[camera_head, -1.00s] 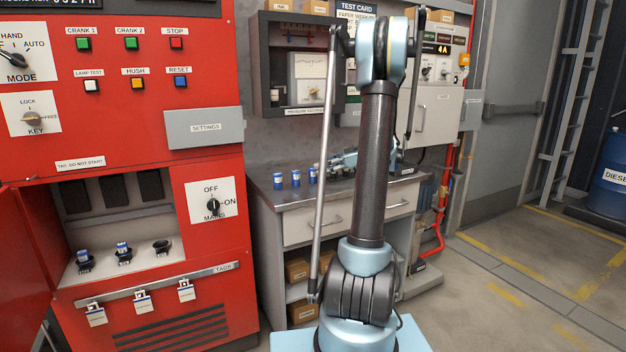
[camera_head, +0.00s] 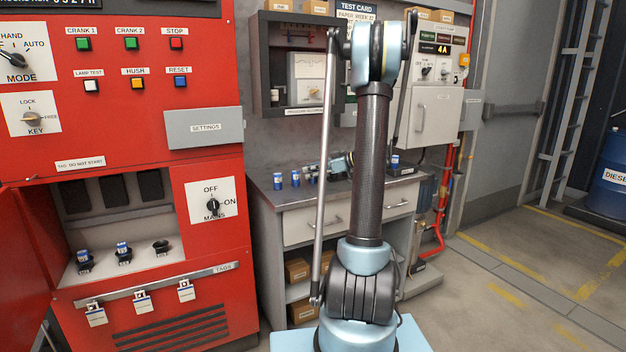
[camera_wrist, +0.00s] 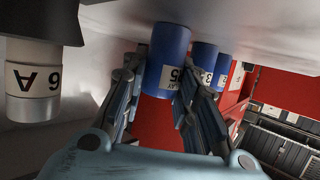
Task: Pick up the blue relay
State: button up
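Several small blue relays with white labels stand on the grey workbench (camera_head: 262,190). In the head view one (camera_head: 278,181), a second (camera_head: 295,179) and a third (camera_head: 311,177) are in a row at its left. My gripper (camera_head: 322,172) is low at the row's right end, partly hidden by my arm. In the wrist view, which looks upside down, the nearest blue relay (camera_wrist: 167,55) is between the fingertips of my gripper (camera_wrist: 158,88). The fingers are apart on both sides of it; firm contact is not clear. Two more blue relays (camera_wrist: 204,62) (camera_wrist: 223,72) are behind it.
A white cylinder labelled "6 A" (camera_wrist: 33,88) in a black holder is close beside my gripper. Another blue relay (camera_head: 395,161) stands at the bench's right. The red cabinet (camera_head: 150,125) holds relays in sockets (camera_head: 84,259) (camera_head: 123,250), with an empty-looking socket (camera_head: 161,247).

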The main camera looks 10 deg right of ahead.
jog(key=shift+r, duration=0.1)
notch_tip(320, 180, up, 10)
jog(key=shift+f, duration=0.1)
dwell(0.7)
dwell(0.6)
